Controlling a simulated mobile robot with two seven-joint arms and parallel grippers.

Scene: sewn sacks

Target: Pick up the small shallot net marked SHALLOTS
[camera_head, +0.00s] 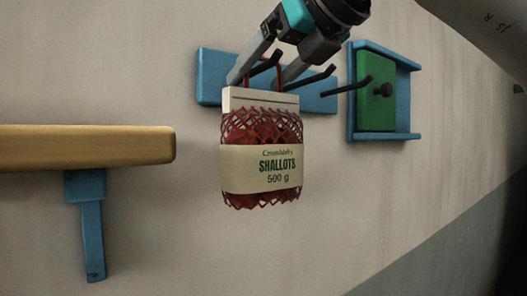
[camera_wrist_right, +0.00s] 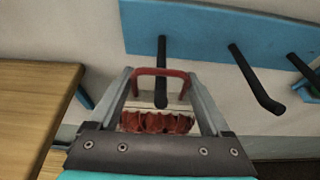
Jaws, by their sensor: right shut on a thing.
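The shallot net (camera_head: 261,175) is a small red mesh bag with a cream header and a pale band reading "SHALLOTS 500 g". It hangs upright in front of the wall in the head view. Its red mesh (camera_wrist_right: 157,123) and red loop handle show in the right wrist view, with a black peg (camera_wrist_right: 161,60) crossing the loop. My right gripper (camera_head: 258,83) reaches down from above and is shut on the net at its top, one finger at each side. I cannot tell whether the loop rests on the peg. My left gripper is not in view.
A blue rail (camera_head: 211,78) with several black pegs is on the wall behind the net. A blue frame with a green panel (camera_head: 376,103) is at the right. A wooden shelf (camera_head: 85,145) on a blue bracket juts in at the left. Below the net, only wall shows.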

